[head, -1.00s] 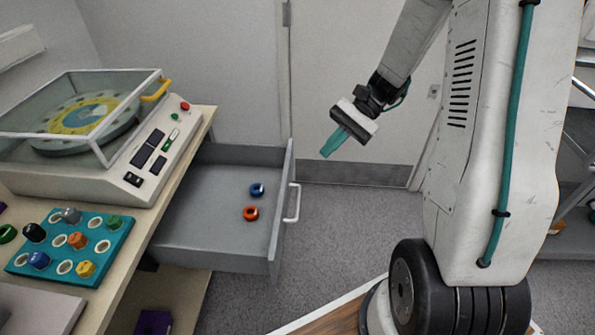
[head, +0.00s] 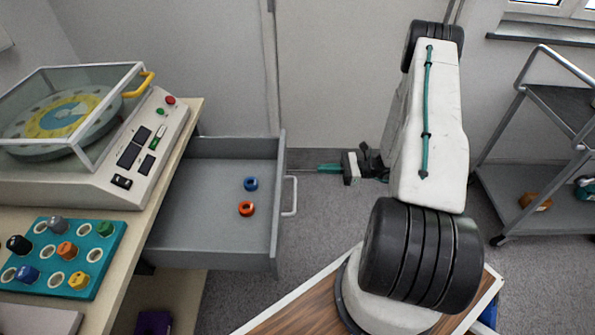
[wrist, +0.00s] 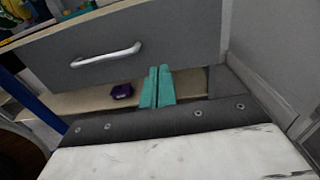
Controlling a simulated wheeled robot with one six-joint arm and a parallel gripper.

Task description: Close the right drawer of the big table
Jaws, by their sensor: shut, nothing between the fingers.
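The right drawer (head: 205,259) of the big table (head: 185,130) is pulled out, a grey box with its front panel facing right. Its white bar handle (head: 290,196) is on that panel. A blue ring (head: 251,184) and an orange ring (head: 246,208) lie inside. My gripper (head: 320,168) is shut and empty, pointing left at the drawer front, to the right of the handle's far end and apart from it. In the wrist view, the teal fingers (wrist: 158,88) are together, with the drawer front (wrist: 180,40) and handle (wrist: 106,55) ahead; the handle is left of the fingers.
A machine with a glass cover (head: 75,110) and a teal tray of coloured knobs (head: 100,262) stand on the table. A purple object (head: 153,322) is on the shelf below. A metal cart (head: 520,195) stands at the right. Floor between drawer and cart is partly clear.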

